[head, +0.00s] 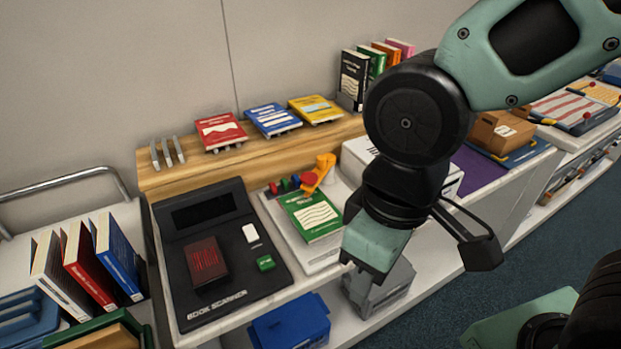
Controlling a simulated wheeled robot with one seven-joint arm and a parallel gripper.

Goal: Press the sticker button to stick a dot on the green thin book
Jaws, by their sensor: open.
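The green thin book (318,226) lies flat on a white station (318,264), cover up with white lines on it. I see no dot on the visible cover. Behind the book stands an orange arm-like part (324,167) with a round red piece (309,180) at its lower end, which looks like the sticker button. Small red, green and blue pieces (284,186) sit to its left. My gripper (425,262) is open and empty, to the right of the book in the picture and apart from it. Its height above the station is hard to tell.
A black book scanner (180,262) with a dark red book (206,262) and a green button (265,263) is left of the station. A wooden shelf (190,177) with books stands behind. A white box (358,152) is close behind my arm. A book cart is far left.

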